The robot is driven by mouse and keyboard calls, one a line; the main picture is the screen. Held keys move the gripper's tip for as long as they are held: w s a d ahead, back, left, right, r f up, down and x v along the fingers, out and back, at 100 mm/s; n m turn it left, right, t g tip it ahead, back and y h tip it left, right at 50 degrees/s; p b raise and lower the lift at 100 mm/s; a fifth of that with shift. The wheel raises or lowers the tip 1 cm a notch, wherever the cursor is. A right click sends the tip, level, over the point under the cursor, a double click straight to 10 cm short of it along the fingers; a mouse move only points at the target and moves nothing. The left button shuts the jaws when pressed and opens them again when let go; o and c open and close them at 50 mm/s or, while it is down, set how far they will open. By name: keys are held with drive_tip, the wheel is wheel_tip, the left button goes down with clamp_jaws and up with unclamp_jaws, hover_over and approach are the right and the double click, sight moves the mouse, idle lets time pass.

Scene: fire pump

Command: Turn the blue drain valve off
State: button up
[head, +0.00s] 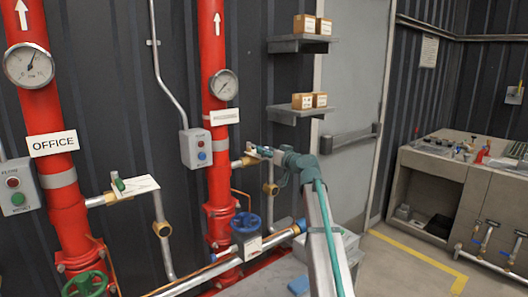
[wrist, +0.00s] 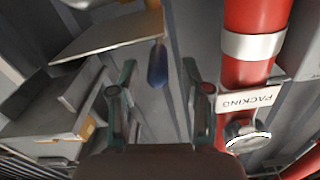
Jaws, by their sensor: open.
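The blue drain valve handle (wrist: 157,66) shows in the wrist view as a short blue lever below a brass-coloured fitting and a tan plate. My gripper (wrist: 158,78) is open, one finger on each side of the lever in the picture. I cannot tell how deep the lever lies between them, and I see no clear contact. The lever is hidden or too small to tell there.
A green-handled valve (head: 118,183) and a green wheel (head: 85,284) are at the left. Shelves with boxes (head: 303,101) are on the wall behind.

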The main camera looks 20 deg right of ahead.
drive_tip(key=v, duration=0.9)
drive_tip(key=shift+s, duration=0.3)
drive_tip(key=shift+d, duration=0.15)
